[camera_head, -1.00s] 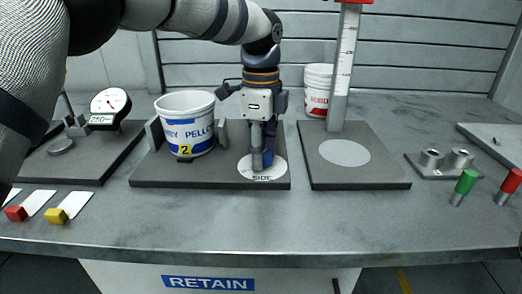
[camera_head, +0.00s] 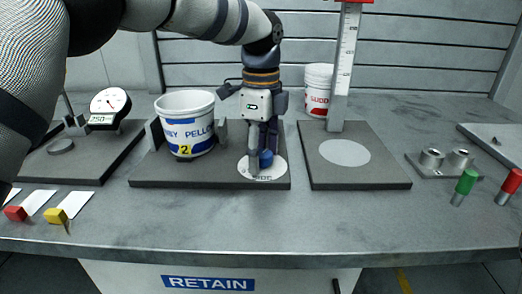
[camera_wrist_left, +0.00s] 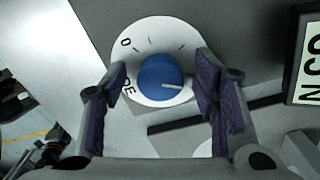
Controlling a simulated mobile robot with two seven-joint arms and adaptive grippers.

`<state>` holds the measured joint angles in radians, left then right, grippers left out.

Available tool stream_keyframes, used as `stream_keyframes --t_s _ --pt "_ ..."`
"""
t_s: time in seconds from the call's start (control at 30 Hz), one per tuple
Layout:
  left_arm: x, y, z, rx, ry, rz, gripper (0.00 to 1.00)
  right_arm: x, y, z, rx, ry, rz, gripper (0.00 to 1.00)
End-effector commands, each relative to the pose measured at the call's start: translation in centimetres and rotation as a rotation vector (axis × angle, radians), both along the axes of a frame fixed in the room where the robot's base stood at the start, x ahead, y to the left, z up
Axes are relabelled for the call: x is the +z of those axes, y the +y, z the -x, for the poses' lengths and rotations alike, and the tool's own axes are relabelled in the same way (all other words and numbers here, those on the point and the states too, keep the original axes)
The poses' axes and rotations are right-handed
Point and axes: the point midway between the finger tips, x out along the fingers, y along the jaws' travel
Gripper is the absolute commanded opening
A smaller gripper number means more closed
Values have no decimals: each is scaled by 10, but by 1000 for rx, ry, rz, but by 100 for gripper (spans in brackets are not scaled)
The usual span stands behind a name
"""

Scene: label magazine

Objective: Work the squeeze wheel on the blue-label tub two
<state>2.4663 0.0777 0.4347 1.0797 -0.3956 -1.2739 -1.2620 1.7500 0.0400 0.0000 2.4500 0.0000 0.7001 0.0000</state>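The blue-label tub (camera_head: 186,110), white with a yellow "2" tag, stands upright between two grey jaws on a dark base plate (camera_head: 210,180). To its right on that plate is the squeeze wheel, a blue knob (camera_head: 266,158) with a white pointer line on a round white dial (camera_head: 279,168). My left gripper (camera_head: 262,150) points down over the wheel. In the left wrist view, its fingers (camera_wrist_left: 162,90) stand on either side of the blue knob (camera_wrist_left: 158,75), with a gap on each side. It is open and holds nothing. My right gripper is not in view.
A red-label tub (camera_head: 318,78) stands behind, beside an upright scale post (camera_head: 342,80). A plate with a pale disc (camera_head: 372,172) lies to the right. A dial gauge (camera_head: 108,105) is at left. Red (camera_head: 15,213) and yellow (camera_head: 56,216) blocks lie in front; green (camera_head: 466,182) and red (camera_head: 511,181) pegs are at right.

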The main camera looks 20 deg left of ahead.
Motion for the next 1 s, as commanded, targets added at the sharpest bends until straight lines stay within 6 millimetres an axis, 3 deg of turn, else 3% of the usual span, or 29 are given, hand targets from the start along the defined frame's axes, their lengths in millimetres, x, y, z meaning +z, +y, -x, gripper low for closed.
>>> stream_keyframes --t_s 0.17,0.5,0.6,0.73,1.0 --pt "6 0 -1 1 -3 0 54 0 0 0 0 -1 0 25" --pt "92 0 -1 1 -7 0 54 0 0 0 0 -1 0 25" --pt "108 0 -1 1 -4 -1 54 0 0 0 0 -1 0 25" --pt "119 0 -1 0 -2 0 54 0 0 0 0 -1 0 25" --pt "121 0 0 -1 0 0 54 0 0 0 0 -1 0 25"
